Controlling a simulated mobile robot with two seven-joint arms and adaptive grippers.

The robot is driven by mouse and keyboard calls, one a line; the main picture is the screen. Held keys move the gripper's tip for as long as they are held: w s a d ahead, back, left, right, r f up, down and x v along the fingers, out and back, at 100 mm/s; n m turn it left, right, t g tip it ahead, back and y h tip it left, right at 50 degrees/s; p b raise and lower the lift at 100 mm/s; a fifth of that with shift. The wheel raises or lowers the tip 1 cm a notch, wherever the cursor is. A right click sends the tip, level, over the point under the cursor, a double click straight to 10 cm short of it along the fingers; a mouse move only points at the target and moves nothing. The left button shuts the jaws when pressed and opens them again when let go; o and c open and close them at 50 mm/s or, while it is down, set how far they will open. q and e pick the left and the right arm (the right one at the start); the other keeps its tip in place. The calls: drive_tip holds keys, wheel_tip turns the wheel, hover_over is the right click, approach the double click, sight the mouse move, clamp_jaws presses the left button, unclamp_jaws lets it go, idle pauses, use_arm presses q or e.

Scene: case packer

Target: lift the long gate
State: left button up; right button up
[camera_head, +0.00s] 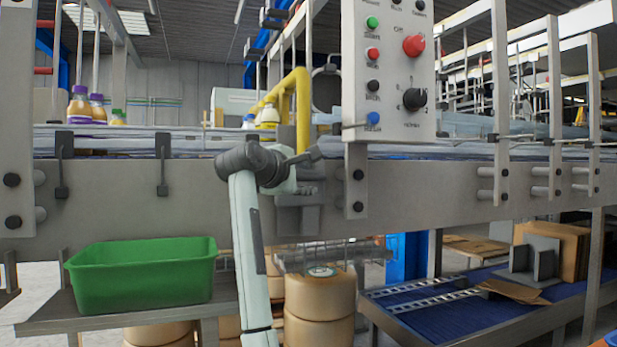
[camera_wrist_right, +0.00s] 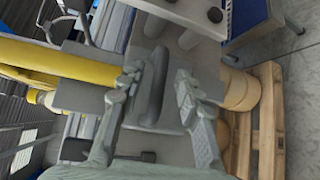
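The long gate shows in the head view as a bent yellow tube (camera_head: 303,112) that rises over the conveyor and comes down at its near side. In the wrist view the yellow tube (camera_wrist_right: 60,58) runs in from the left to a grey plate with a grey bar handle (camera_wrist_right: 152,88). My right gripper (camera_head: 308,172) is at the conveyor's front, by the foot of the yellow tube. In the wrist view its fingers (camera_wrist_right: 157,78) are spread on either side of the handle, with a gap visible. Contact with the handle cannot be told. My left gripper is not in view.
A control panel (camera_head: 390,70) with buttons hangs just right of my right gripper. A green bin (camera_head: 142,275) stands on a shelf at lower left. Bottles (camera_head: 80,106) stand on the conveyor. A blue belt table (camera_head: 450,320) is at lower right.

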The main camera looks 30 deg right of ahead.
drive_tip(key=shift+w+d+f, duration=0.1)
drive_tip(key=shift+w+d, duration=0.25)
drive_tip(key=shift+d, duration=0.2)
clamp_jaws()
